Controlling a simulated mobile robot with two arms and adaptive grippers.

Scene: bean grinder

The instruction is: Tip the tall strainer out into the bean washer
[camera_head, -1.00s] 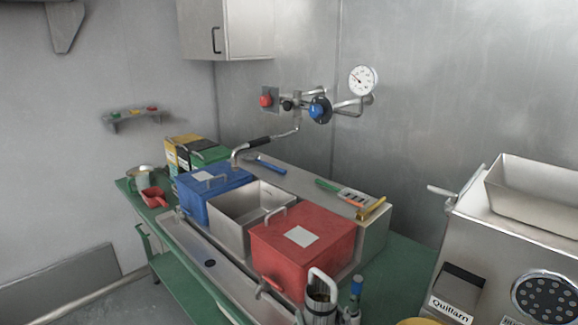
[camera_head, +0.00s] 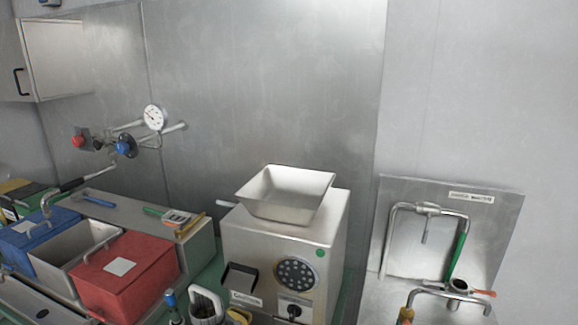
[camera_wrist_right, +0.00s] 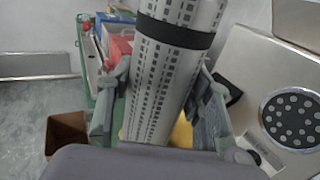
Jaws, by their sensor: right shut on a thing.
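The tall strainer (camera_wrist_right: 165,75) is a perforated metal cylinder with a black band, seen in the right wrist view. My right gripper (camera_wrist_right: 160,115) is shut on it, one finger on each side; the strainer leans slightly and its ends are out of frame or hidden. In the head view, a dark cylinder with a pale loop handle (camera_head: 206,304) shows at the bottom edge; I cannot tell whether it is the same strainer. No unit is clearly readable as the bean washer. My left gripper is not in view.
A steel machine (camera_head: 275,245) with an open hopper (camera_head: 285,192) stands mid-view. Left of it are a red box (camera_head: 125,277), an open steel bin (camera_head: 70,245) and a blue box (camera_head: 30,237).

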